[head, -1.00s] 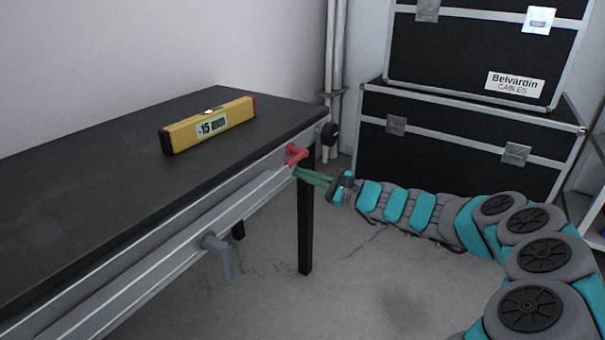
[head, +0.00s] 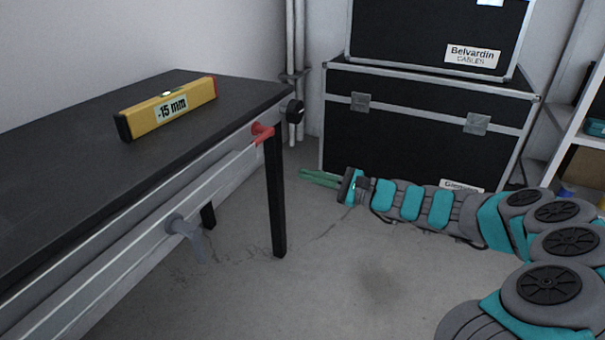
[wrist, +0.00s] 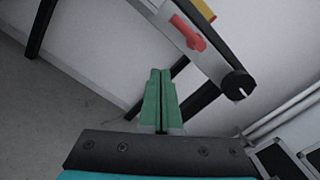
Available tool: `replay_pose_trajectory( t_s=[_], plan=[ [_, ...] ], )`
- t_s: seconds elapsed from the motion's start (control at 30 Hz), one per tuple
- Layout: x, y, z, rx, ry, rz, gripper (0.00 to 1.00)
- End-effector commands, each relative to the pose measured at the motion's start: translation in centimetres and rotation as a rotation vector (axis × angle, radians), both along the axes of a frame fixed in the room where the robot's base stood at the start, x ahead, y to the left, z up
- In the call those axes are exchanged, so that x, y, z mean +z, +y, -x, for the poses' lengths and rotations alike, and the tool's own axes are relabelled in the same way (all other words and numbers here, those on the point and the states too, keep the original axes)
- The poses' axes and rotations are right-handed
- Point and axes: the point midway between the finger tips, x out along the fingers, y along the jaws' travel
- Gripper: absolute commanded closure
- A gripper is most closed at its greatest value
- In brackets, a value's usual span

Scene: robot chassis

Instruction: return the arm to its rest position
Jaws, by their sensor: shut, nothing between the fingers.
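My gripper (head: 318,178) has green fingers and sits at the end of my grey and teal arm. It is in the air to the right of the table's near right leg, apart from the table. In the wrist view the green fingers (wrist: 159,98) lie together, shut, with nothing between them. My arm reaches in from the right of the head view, bent, in front of the black cases.
A black table (head: 60,155) on the left carries a yellow level (head: 168,108) marked "-15 mm". Its side rail bears a red handle (head: 262,133), a grey handle (head: 184,228) and a black knob (head: 294,111). Black cases (head: 400,140) stand behind. Open floor (head: 340,290) lies between.

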Motion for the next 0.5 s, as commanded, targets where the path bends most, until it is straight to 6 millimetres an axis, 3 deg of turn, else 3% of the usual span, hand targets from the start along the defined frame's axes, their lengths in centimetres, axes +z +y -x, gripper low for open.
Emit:
replay_pose_trajectory(
  t_s=[0.37,0.5],
  plan=[
    [0.3,0.2,0.4,0.011,-0.009,0.006,1.0],
    [2.1,2.1,3.5,0.097,-0.081,0.062,1.0]
  ],
)
